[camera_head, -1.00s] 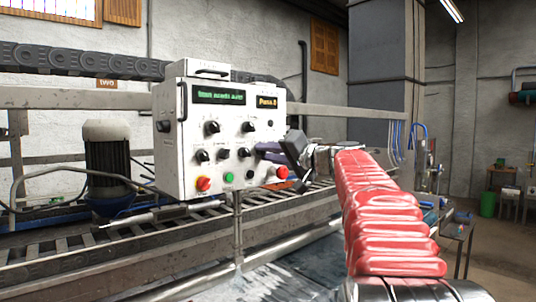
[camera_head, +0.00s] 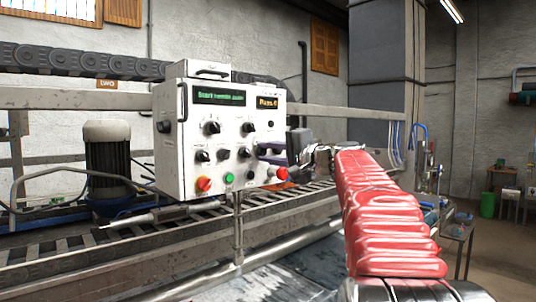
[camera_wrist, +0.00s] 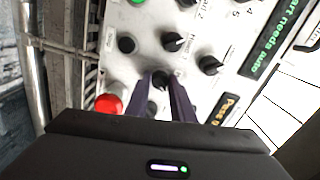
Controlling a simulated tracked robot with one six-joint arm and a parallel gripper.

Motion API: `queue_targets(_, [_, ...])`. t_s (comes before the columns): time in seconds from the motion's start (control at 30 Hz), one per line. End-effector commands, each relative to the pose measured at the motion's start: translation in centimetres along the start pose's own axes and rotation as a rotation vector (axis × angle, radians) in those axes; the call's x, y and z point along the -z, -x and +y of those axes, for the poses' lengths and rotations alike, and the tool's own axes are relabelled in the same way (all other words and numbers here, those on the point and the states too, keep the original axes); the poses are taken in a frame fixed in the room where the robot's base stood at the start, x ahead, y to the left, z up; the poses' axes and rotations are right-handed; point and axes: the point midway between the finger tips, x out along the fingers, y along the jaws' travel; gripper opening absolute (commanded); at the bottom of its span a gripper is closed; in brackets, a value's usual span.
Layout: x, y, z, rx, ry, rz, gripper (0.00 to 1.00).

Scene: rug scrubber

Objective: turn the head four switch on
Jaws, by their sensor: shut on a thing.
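The head four switch (camera_wrist: 160,80) is a small dark knob on the white control panel (camera_head: 222,108). In the wrist view it sits between the purple fingertips of my gripper (camera_wrist: 162,84), which is shut on it. Its label is mostly hidden by the fingers, so its pointing direction is hard to read. In the head view my gripper (camera_head: 268,150) reaches the right end of the lower knob row from the right and hides the switch.
Close by are the head three knob (camera_wrist: 172,42), other black knobs (camera_head: 212,128), a green button (camera_head: 229,177) and red buttons (camera_head: 204,184) (camera_wrist: 108,104). The panel has a green text display (camera_head: 219,96). A roller conveyor (camera_head: 150,235) runs below it.

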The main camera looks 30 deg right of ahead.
Motion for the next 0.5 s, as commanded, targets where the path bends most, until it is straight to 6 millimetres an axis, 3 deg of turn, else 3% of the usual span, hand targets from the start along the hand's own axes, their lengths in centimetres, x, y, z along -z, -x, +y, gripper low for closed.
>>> queue_targets(0.17, [0.31,0.03,0.32,-0.004,-0.003,0.006,0.00])
queue_targets(0.2, [0.31,0.03,0.33,-0.004,-0.002,0.006,0.24])
queue_targets(0.43, [0.16,0.01,0.21,-0.003,-0.001,0.003,0.40])
queue_targets(0.5, [0.12,0.00,0.18,-0.002,-0.001,0.002,0.40])
